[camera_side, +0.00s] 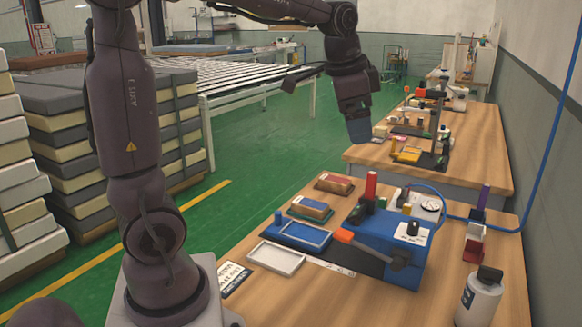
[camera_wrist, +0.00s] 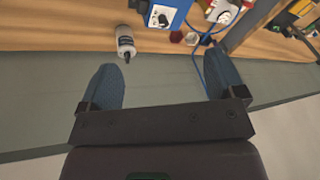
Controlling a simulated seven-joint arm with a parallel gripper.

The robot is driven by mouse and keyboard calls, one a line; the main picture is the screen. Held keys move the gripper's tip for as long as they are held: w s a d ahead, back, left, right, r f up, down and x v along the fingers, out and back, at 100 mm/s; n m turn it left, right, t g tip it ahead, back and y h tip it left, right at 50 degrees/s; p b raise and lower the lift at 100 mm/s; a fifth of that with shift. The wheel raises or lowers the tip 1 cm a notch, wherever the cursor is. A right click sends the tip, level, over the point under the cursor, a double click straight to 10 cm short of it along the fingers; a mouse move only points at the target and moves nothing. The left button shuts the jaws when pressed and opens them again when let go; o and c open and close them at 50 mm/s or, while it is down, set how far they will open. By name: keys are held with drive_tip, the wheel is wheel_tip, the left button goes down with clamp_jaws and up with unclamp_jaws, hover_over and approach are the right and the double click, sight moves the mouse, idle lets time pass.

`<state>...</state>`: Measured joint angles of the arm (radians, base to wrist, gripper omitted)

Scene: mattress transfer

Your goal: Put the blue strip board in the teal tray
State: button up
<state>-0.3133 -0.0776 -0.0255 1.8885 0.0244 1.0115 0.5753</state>
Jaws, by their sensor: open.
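A brown board with a bluish top (camera_side: 313,206) lies in a dark tray with a teal-looking rim (camera_side: 294,212), on the near bench. Its exact strip colour is too small to tell. A second brown board (camera_side: 335,182) with a paler top lies just behind it in a reddish holder. My gripper (camera_side: 359,132) is up in the air, above and to the right of these boards, pointing down. In the wrist view my gripper (camera_wrist: 164,78) shows two blue fingers spread wide with nothing between them. Neither board shows in the wrist view.

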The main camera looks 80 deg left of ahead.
drive_tip(key=s+d+f+n+t+h, duration=0.1)
drive_tip(key=s+d+f+n+t, duration=0.1)
drive_tip(key=s+d, duration=0.8)
drive_tip(key=s+f+n, duration=0.1)
drive_tip(key=s, duration=0.3)
drive_tip(key=shift+s+d+f, duration=0.2)
